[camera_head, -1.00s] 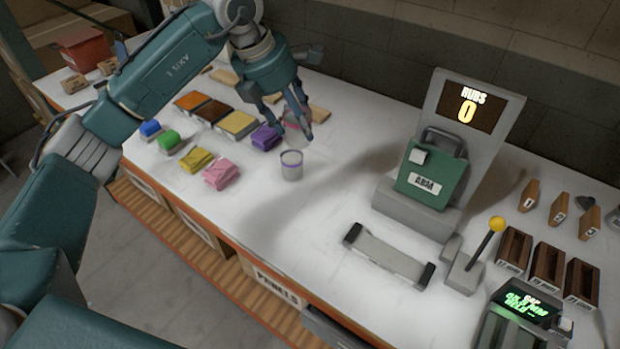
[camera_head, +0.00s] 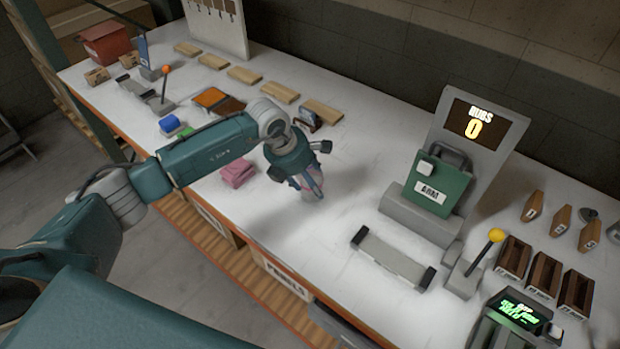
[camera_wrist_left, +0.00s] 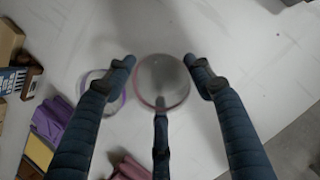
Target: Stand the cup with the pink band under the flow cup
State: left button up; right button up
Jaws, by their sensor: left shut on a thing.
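The cup with the pink band (camera_wrist_left: 163,82) is between the fingers of my left gripper (camera_head: 313,190), which is shut on it. The head view shows only a pinkish bit of it behind the fingers, above the white bench (camera_head: 345,215). In the left wrist view its round top and pink rim face the camera. A second cup, with a purple band (camera_wrist_left: 104,95), stands close beside it on the bench; my arm hides that cup in the head view. I cannot make out a flow cup for certain. My right gripper is not in view.
A pink folded cloth (camera_head: 238,173) lies left of the gripper. The bench between gripper and stand is clear.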

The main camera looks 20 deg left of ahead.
pick_arm(q)
jog(key=shift+f, duration=0.15)
jog(key=shift+f, duration=0.1)
jog(key=o, duration=0.9)
jog(key=shift+o, duration=0.2)
